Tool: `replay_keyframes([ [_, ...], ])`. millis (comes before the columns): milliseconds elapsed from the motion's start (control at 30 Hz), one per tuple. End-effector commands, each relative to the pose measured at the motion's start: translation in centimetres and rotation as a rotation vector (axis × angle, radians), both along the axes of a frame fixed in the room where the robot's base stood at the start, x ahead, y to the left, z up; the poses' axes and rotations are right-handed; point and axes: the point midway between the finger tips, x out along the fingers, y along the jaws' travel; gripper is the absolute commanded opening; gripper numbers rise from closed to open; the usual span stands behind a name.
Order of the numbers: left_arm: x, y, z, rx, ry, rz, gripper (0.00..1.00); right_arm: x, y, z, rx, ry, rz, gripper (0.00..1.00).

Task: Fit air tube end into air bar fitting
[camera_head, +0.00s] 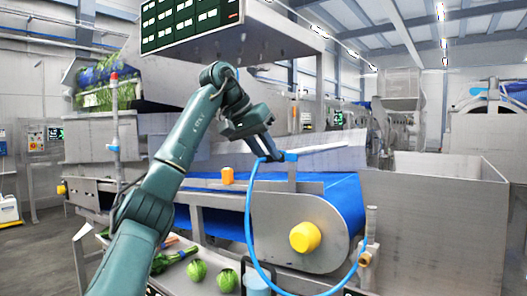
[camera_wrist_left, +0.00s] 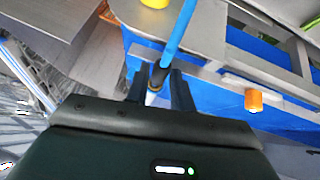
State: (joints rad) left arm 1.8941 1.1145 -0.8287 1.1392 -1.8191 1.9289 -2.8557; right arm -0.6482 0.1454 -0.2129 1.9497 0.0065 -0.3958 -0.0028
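The blue air tube (camera_head: 249,215) loops down from the brass-coloured valve (camera_head: 364,259) at the right and rises to my left gripper (camera_head: 271,157). In the left wrist view the tube (camera_wrist_left: 178,35) runs down to its dark-collared end between the fingers of the gripper (camera_wrist_left: 160,88), which is shut on it in the air. A pale bar (camera_head: 335,148), which looks like the air bar, lies above the belt to the right of the gripper. A small blue piece (camera_head: 291,156) shows at its left end; whether it is the fitting or part of the tube I cannot tell. My right gripper is not in view.
The blue conveyor belt (camera_head: 342,195) lies below the gripper, with a yellow roller cap (camera_head: 305,237). An orange block (camera_head: 228,175) stands by the belt, also seen in the wrist view (camera_wrist_left: 253,101). Green heads (camera_head: 196,271) lie on a lower shelf. A steel tank (camera_head: 430,215) stands right.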

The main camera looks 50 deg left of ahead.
Motion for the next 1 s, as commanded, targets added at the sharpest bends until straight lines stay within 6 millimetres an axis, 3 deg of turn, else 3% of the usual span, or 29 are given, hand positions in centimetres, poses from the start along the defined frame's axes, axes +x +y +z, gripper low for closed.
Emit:
replay_keyframes([
  [200,0.0,0.0,0.0,0.000,0.002,-0.001,0.42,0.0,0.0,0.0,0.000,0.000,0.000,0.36],
  [500,-0.2,0.0,0.2,-0.001,0.001,-0.001,0.42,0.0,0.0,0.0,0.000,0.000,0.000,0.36],
  [1000,-4.1,0.5,5.6,0.001,-0.002,0.000,0.42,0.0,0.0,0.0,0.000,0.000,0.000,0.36],
])
